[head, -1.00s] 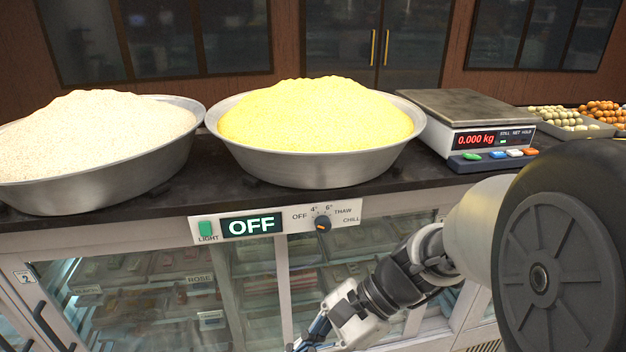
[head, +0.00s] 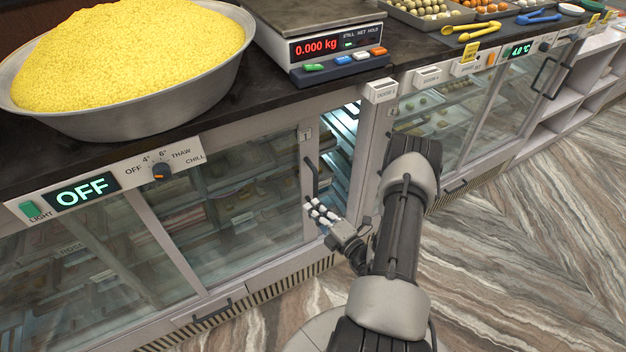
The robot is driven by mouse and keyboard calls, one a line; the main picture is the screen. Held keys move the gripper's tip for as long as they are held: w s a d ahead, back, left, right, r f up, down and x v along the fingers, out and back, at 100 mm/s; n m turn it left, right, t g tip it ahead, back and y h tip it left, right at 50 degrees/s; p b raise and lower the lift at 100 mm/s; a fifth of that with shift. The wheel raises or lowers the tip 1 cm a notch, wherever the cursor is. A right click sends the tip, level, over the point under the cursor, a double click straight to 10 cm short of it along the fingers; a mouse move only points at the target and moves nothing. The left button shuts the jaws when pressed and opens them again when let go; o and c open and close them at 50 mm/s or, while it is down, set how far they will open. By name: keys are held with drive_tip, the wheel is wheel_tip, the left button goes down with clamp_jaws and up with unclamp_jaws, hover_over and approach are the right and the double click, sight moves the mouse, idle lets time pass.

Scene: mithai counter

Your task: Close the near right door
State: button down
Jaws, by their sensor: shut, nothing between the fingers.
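The near right door (head: 250,190) is a framed glass panel in the front of the near display case, with a "1" tag near its top right corner. Its dark upright handle (head: 311,176) is on the right frame. A lit gap (head: 342,160) shows between this frame and the case's right post, so the door stands partly open. My gripper (head: 318,213) is shut and empty, with its fingers at the lower end of the handle. I cannot tell whether they touch it.
The control panel (head: 110,185) reads OFF. A steel bowl (head: 140,120) of yellow grains and a scale (head: 335,50) reading 0.000 kg stand on the counter above. A second glass case (head: 480,110) is to the right. The patterned floor (head: 520,250) is clear at right.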

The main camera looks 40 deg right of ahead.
drive_tip(key=w+d+b, duration=0.3)
drive_tip(key=w+d, duration=0.2)
drive_tip(key=w, duration=0.3)
drive_tip(key=shift+f, duration=0.3)
idle(0.3)
